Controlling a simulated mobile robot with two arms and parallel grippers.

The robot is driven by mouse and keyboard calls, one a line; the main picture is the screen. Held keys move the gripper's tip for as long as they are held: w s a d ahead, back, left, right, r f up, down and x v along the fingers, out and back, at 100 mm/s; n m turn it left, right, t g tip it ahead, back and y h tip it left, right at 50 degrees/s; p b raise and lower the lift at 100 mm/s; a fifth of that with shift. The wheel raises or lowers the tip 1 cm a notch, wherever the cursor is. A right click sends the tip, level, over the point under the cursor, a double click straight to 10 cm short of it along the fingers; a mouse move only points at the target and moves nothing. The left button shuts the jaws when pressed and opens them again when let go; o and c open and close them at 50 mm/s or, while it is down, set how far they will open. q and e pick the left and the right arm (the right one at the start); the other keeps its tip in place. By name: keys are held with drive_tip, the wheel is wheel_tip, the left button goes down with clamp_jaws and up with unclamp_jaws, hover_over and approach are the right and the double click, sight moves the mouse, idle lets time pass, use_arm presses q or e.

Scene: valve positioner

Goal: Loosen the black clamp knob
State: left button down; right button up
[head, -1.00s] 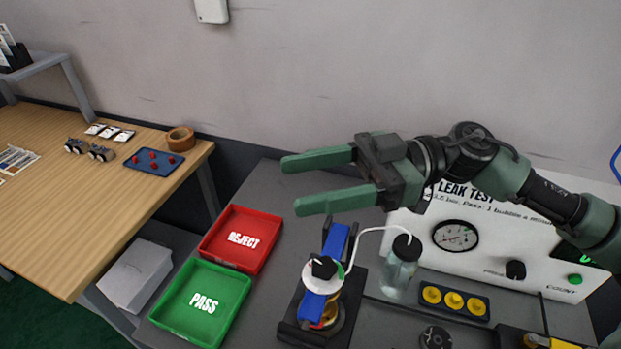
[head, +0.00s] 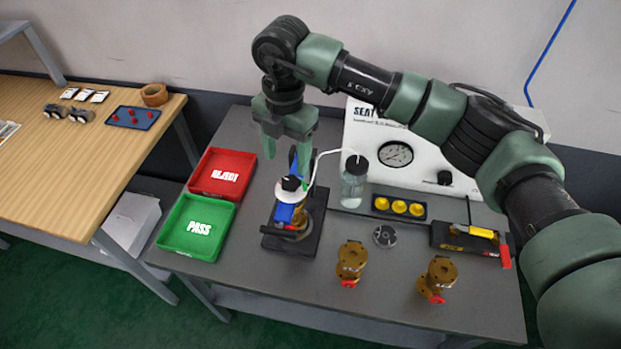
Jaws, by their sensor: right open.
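The black clamp knob (head: 291,183) sits on top of a white disc on the clamp fixture. The fixture has a blue bar (head: 284,213) and a black base (head: 312,233), with a brass part low in it. My right gripper (head: 288,167) points down just above and behind the knob, its green fingers apart with nothing seen between them. From this view I cannot tell whether a finger touches the fixture. My left gripper is not in view.
A bottle (head: 354,182) with a white tube stands right of the fixture, before the leak test panel (head: 419,163). The red REJECT tray (head: 248,160) and green PASS tray (head: 177,243) lie left. Two brass valves (head: 352,262) (head: 438,278) stand at the front.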

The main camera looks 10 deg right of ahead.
sight(290, 181)
drive_tip(key=shift+w+d, duration=0.2)
wheel_tip(290, 181, down, 6)
drive_tip(key=p, duration=0.2)
drive_tip(key=shift+w+f+p, duration=0.15)
drive_tip(key=shift+p, duration=0.25)
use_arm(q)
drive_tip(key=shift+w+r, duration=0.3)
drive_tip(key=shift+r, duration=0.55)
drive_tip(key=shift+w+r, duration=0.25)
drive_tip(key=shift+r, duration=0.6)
use_arm(e)
drive_tip(key=shift+f, duration=0.8)
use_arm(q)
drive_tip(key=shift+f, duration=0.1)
use_arm(e)
clamp_jaws()
